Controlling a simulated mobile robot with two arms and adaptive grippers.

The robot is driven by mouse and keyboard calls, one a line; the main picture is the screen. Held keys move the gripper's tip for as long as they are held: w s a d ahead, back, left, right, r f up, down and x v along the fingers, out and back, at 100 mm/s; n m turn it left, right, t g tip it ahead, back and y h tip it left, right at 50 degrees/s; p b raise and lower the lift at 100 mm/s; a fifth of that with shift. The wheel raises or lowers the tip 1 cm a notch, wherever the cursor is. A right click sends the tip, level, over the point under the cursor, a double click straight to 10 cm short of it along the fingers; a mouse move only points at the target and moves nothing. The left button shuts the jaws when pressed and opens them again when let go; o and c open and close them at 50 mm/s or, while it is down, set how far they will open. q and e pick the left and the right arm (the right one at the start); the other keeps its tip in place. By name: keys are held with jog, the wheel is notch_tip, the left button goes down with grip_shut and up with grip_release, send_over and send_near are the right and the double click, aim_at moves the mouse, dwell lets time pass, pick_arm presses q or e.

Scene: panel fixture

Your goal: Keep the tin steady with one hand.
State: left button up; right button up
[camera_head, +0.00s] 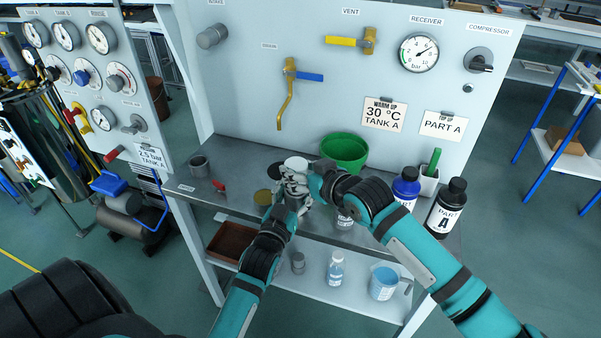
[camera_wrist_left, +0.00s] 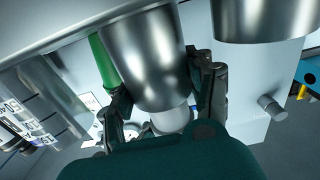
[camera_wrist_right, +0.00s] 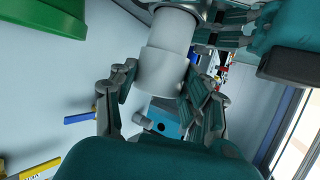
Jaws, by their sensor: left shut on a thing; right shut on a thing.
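The tin (camera_wrist_left: 145,60) is a shiny metal cylinder. It stands between the fingers of my left gripper (camera_wrist_left: 165,100), which is shut on it. My left gripper also shows in the head view (camera_head: 288,198), where it hides most of the tin. A white stepped cylindrical piece (camera_wrist_right: 165,65) sits in line with the tin, at its end. My right gripper (camera_wrist_right: 155,90) is shut on this white piece. Its round pale top (camera_head: 297,163) shows in the head view. Where the white piece meets the tin is partly hidden by fingers.
A green bowl (camera_head: 345,152) stands close behind the grippers. A dark disc (camera_head: 276,171), a gold disc (camera_head: 262,197), a grey cup (camera_head: 200,166) and a labelled jar (camera_head: 344,219) are nearby. Two dark bottles, blue-labelled (camera_head: 405,188) and white-labelled (camera_head: 447,208), stand right.

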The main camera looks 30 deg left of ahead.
jog(key=shift+r, duration=0.8)
jog(key=shift+r, duration=2.45)
notch_tip(320, 180, up, 8)
jog(key=shift+f, duration=0.25)
pick_arm(q)
jog(key=o, duration=1.3)
